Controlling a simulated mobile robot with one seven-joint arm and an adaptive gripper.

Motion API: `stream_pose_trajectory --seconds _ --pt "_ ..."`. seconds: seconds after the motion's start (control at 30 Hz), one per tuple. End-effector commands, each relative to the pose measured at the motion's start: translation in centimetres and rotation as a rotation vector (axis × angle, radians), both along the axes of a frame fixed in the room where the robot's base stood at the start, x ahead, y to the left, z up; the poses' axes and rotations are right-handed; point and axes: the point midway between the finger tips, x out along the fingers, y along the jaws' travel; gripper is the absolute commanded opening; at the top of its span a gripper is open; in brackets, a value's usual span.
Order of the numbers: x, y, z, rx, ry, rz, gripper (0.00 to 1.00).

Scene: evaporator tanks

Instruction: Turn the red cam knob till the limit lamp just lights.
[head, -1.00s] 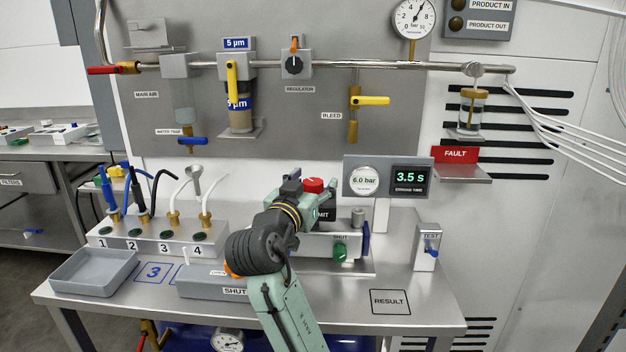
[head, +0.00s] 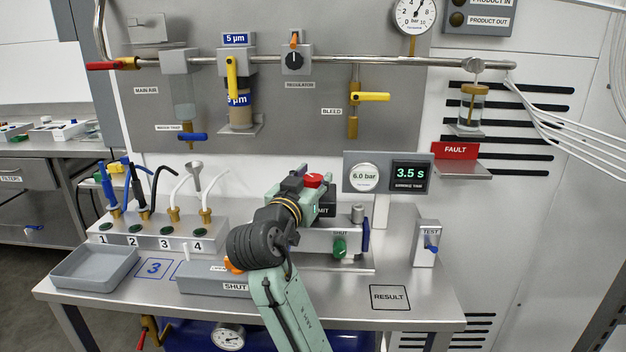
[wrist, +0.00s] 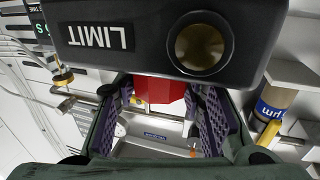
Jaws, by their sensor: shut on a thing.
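The red cam knob (head: 314,180) sits at the top of the small bench unit, partly hidden by my arm and gripper. In the wrist view the red knob (wrist: 157,90) shows between the two purple-padded fingers of my gripper (wrist: 160,115), which is shut on it. The limit lamp (wrist: 200,45) is a round lens in a dark housing marked LIMIT, which appears upside down there. The lens looks dark and unlit. In the head view only part of the LIMIT label (head: 323,211) shows beside my gripper, and the lens is hidden.
A green knob (head: 340,247) marked SHUT and a blue part (head: 365,237) are on the unit's front and right. A display (head: 410,176) reads 3.5 s beside a 6.0 bar gauge (head: 364,178). A TEST switch box (head: 426,242) stands at right. The bench around RESULT (head: 389,297) is clear.

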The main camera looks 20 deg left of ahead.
Motion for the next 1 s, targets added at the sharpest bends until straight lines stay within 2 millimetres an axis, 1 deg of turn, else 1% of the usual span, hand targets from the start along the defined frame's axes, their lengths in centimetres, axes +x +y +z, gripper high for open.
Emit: stream_pose_trajectory --seconds 0.17,0.5,0.83,0.87,1.0 --pt "0.02 -0.07 -0.03 0.0 0.002 0.013 0.09" --pt "0.05 -0.12 0.01 0.001 0.001 0.189 0.09" --pt "0.0 -0.05 0.06 0.001 -0.002 0.201 0.09" --pt "0.0 -0.05 0.06 0.001 -0.002 0.201 0.38" --pt "0.0 -0.04 0.05 0.001 -0.001 0.201 0.48"
